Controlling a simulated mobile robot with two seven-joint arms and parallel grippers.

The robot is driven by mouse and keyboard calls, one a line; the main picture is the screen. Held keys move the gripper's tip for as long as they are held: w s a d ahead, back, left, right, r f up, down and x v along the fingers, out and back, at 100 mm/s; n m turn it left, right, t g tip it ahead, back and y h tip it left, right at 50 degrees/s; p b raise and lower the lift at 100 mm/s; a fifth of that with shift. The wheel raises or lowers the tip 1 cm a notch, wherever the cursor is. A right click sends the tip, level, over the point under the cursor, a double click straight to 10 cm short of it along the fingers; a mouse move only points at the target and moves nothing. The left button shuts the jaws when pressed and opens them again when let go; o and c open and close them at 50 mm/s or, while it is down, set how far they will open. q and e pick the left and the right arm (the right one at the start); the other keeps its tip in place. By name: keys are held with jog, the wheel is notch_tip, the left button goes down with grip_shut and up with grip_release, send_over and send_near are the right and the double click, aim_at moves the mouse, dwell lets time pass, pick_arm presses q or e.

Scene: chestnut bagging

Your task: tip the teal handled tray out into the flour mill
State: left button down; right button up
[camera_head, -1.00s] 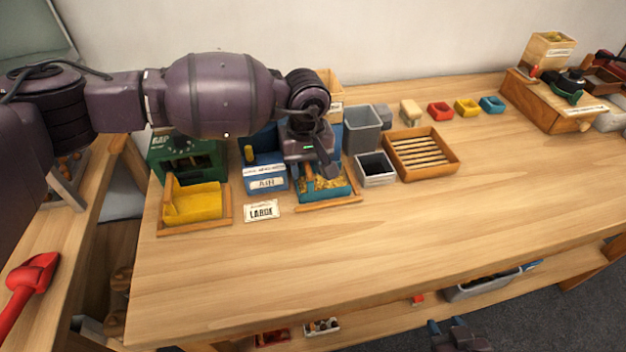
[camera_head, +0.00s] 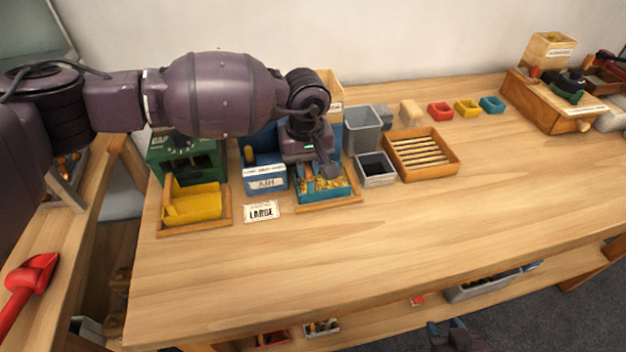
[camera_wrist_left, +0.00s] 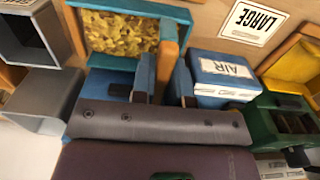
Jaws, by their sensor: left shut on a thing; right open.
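The teal handled tray (camera_head: 326,193) holds pale yellow pieces and sits on a wooden base at the back left of the table. It also shows in the left wrist view (camera_wrist_left: 150,8), with a wooden handle (camera_wrist_left: 168,50) on its side. My left gripper (camera_head: 316,170) is shut on this handle, reaching down from above; the arm hides part of the area behind. My right gripper (camera_head: 456,334) is open and empty at the bottom edge, away from the table top. A wooden machine with a hopper (camera_head: 550,49), likely the flour mill, stands at the far right back.
Left of the tray are a blue AIR box (camera_head: 266,184), a green machine (camera_head: 172,150) and a yellow tray (camera_head: 192,206). Right are grey bins (camera_head: 362,132) and a slatted wooden tray (camera_head: 452,166). Small coloured trays (camera_head: 440,110) stand behind. The table's middle and front are clear.

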pick_arm(q)
jog(key=shift+r+p, duration=0.7)
jog(key=shift+r, duration=1.85)
jog(key=shift+s+f, duration=0.1)
